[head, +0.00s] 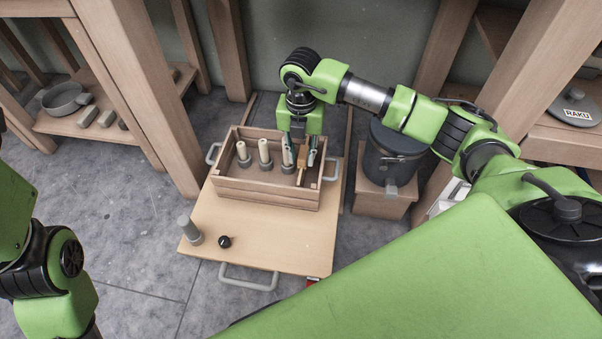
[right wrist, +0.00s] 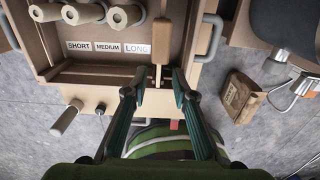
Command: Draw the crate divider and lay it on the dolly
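The wooden crate divider (head: 303,160) stands in the right part of the crate (head: 262,193). My right gripper (head: 301,150) points down over the crate. Its fingertips (right wrist: 158,82) are apart, one on each side of the divider's lower end, with gaps visible on both sides. The crate stands on the back part of the dolly (head: 275,238), a light wooden board with a grey handle. My left arm shows at the left edge, but its gripper is out of view.
Several pale rollers (head: 264,152) stand in the crate, near labels reading SHORT, MEDIUM and LONG (right wrist: 107,48). A grey peg (head: 189,229) and a black knob (head: 224,242) are on the dolly's front left. A dark bucket (head: 392,150) stands right of the crate. The dolly's front middle is bare.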

